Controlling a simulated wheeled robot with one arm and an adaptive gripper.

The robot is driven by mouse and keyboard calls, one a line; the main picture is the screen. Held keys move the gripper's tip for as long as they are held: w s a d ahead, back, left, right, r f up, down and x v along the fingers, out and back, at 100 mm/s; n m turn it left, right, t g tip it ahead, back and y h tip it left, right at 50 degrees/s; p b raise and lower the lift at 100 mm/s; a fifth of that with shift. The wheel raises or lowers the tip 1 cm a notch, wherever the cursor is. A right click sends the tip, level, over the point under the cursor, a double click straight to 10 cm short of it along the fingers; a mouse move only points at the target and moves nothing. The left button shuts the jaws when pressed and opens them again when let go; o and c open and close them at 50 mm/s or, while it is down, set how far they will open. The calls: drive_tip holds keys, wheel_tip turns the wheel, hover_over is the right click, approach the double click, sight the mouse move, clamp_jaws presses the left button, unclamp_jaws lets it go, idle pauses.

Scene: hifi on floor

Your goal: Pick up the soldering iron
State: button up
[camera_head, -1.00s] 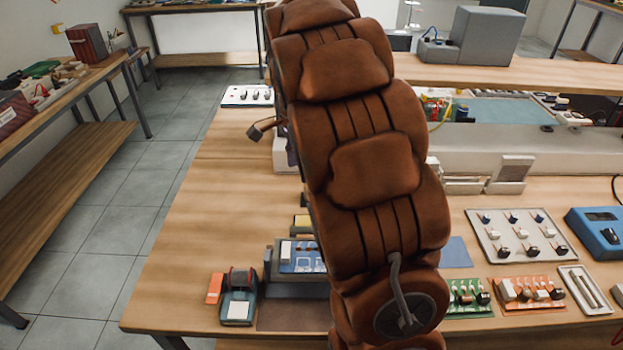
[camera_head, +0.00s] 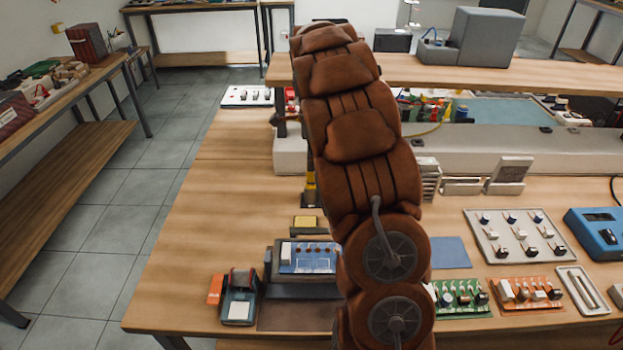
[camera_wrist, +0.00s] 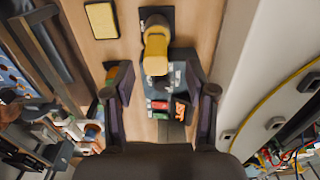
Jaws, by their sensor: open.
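A yellow and black tool, which appears to be the soldering iron, shows in the wrist view (camera_wrist: 156,45) on a dark base, pointing down the picture. It lies near the middle, just past the gap between my fingertips. In the head view a yellow and black part of it (camera_head: 311,181) shows just left of my brown arm; the rest is hidden. My gripper (camera_wrist: 157,82) is open, with one dark finger on each side and nothing held. Whether the fingers are level with the tool or above it, I cannot tell.
A yellow pad (camera_head: 305,222) lies in front of the tool. A blue circuit board (camera_head: 307,257) sits on a dark stand nearer the front. A pale raised ledge (camera_head: 470,150) runs behind. The left part of the bench (camera_head: 215,215) is clear.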

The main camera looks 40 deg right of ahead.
drive_tip(key=shift+s+a+f, duration=0.15)
drive_tip(key=shift+f, duration=0.25)
drive_tip(key=shift+a+f+p, duration=0.1)
drive_tip(key=shift+f+p, duration=0.9)
drive_tip(key=shift+f, duration=1.15)
clamp_jaws()
drive_tip(key=shift+r, duration=0.1)
wheel_tip(320, 180, up, 10)
drive_tip(key=b, duration=0.2)
drive_tip(key=shift+b, duration=0.35)
